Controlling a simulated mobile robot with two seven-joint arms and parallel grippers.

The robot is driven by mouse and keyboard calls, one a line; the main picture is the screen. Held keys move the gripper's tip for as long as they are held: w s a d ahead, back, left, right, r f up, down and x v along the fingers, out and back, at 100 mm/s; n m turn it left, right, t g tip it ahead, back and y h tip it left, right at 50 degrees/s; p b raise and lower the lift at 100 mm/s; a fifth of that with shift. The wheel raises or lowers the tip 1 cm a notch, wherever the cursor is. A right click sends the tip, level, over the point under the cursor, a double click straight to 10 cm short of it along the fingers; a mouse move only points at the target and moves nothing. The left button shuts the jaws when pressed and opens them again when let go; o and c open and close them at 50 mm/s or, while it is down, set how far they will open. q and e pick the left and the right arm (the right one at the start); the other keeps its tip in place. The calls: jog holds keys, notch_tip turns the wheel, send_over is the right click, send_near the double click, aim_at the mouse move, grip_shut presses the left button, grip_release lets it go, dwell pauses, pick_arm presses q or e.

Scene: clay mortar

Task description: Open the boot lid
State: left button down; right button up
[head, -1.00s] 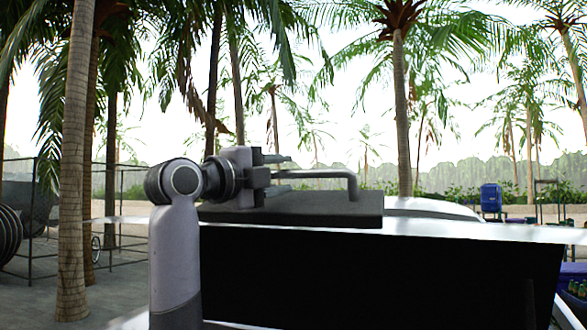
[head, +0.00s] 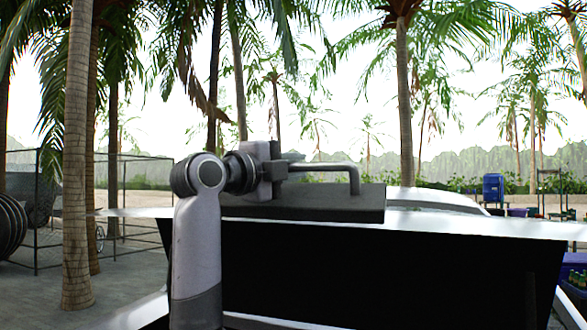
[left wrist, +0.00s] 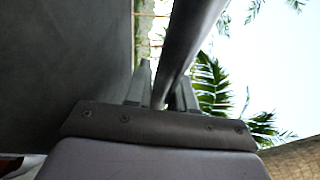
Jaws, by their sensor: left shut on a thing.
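The boot lid (head: 400,275) fills the lower middle of the head view as a large dark panel with a pale top edge (head: 470,229). A dark flat plate (head: 350,204) lies on top of it and carries a grey bent bar handle (head: 330,167). My left gripper (head: 287,168) is shut on the left part of this handle. In the left wrist view the handle (left wrist: 192,38) runs between the two fingers (left wrist: 162,92), with the dark plate surface (left wrist: 65,60) beside it. My right gripper is in neither view.
Palm trunks (head: 77,180) and a wire fence (head: 130,200) stand at the left. A blue container (head: 493,188) and a cart-like frame (head: 551,190) stand behind at the right. Open sky shows above the lid.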

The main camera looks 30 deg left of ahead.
aim_at(277, 210)
pick_arm(q)
jog(key=shift+m+t, duration=0.3)
jog(key=shift+t, duration=0.3)
jog(key=s+f+b, duration=0.1)
jog(key=s+b, duration=0.1)
jog(key=s+d+f+b, duration=0.1)
jog(key=s+f+b, duration=0.2)
jog(key=s+b, duration=0.1)
jog(key=b, duration=0.1)
jog(key=shift+s+d+f, duration=0.2)
jog(key=shift+f, duration=0.2)
jog(key=shift+s+d+f+h+b, duration=0.2)
jog(key=shift+s+h+b, duration=0.1)
jog(key=shift+s, duration=0.1)
